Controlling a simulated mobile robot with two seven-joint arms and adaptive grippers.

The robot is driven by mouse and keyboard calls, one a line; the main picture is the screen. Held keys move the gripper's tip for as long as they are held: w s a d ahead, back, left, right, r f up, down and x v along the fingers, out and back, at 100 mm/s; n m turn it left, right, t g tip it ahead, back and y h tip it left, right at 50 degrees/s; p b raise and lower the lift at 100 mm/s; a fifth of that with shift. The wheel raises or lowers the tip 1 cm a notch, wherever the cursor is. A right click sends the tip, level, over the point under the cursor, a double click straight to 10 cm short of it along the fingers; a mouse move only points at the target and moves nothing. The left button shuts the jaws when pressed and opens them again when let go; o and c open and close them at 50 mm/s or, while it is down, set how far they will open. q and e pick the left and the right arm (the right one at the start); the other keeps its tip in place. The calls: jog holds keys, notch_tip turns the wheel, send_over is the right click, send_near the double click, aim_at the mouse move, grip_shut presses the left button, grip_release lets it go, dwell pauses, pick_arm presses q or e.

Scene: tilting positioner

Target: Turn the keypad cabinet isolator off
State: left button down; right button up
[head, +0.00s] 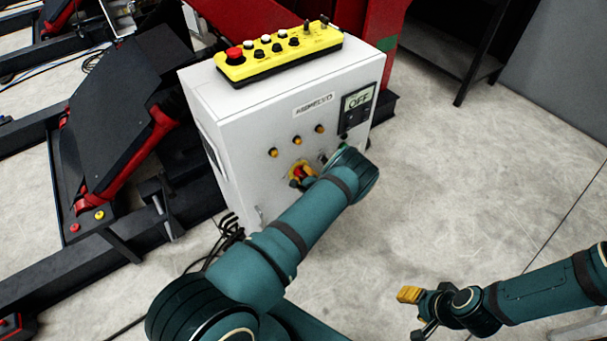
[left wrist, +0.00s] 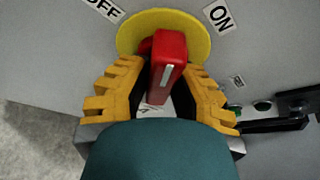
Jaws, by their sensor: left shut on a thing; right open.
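The keypad cabinet (head: 245,135) is a white box. Its isolator (head: 298,170), a red handle on a yellow disc, sits low on the front panel, partly hidden by my left arm. In the left wrist view the red handle (left wrist: 168,62) stands roughly upright on the yellow disc (left wrist: 198,30), between the OFF label (left wrist: 103,9) and the ON label (left wrist: 220,17). My left gripper (left wrist: 163,85) is shut on the handle, with a yellow finger on each side. My right gripper (head: 411,306) is open and empty, away from the cabinet at the lower right.
A yellow control pendant (head: 278,55) with a red button lies on the cabinet top. Several orange knobs (head: 297,140) sit above the isolator. A black and red positioner (head: 115,130) stands left. The floor at right is clear.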

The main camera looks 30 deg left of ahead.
pick_arm(q)
jog(key=n+t, duration=0.2)
jog(key=n, duration=0.2)
jog(key=shift+w+a+r, duration=0.1)
jog(key=shift+r+n+t+y+b, duration=0.1)
jog(key=shift+n+t+y+b, duration=0.5)
jog(key=shift+n, duration=1.5)
jog(key=shift+t, duration=0.4)
jog(key=c, duration=0.8)
grip_release()
jog(key=shift+s+d, duration=0.25)
jog(key=shift+d, duration=0.1)
jog(key=v, duration=1.1)
